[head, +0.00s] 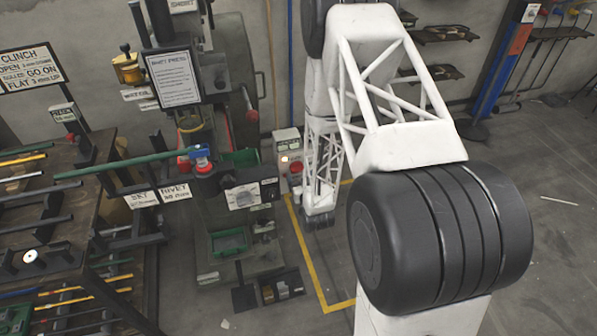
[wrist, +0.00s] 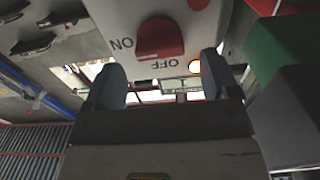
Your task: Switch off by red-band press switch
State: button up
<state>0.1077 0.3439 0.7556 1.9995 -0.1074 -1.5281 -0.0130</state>
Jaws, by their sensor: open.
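A pale switch box (head: 289,148) stands right of the press (head: 205,125) in the head view, with a red part (head: 296,167) and a lit lamp low on its face. In the wrist view a red rotary switch (wrist: 160,38) sits on a pale panel (wrist: 205,25) printed ON and OFF, upside down in the picture. A lit lamp (wrist: 195,67) shows beside OFF. My gripper (wrist: 160,80) is open and empty, its two dark fingers apart, with the switch beyond the fingertips. I cannot tell the remaining gap. In the head view my arm's end (head: 320,215) is small and partly hidden.
A rack (head: 40,225) with long rods stands left of the press. A green rod (head: 120,165) reaches from it to the press. A yellow floor line (head: 308,262) runs beside the press. A green surface (wrist: 280,45) shows right in the wrist view.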

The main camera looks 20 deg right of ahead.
aim_at(298, 171)
jog(key=shift+w, duration=1.55)
jog(key=c, duration=0.9)
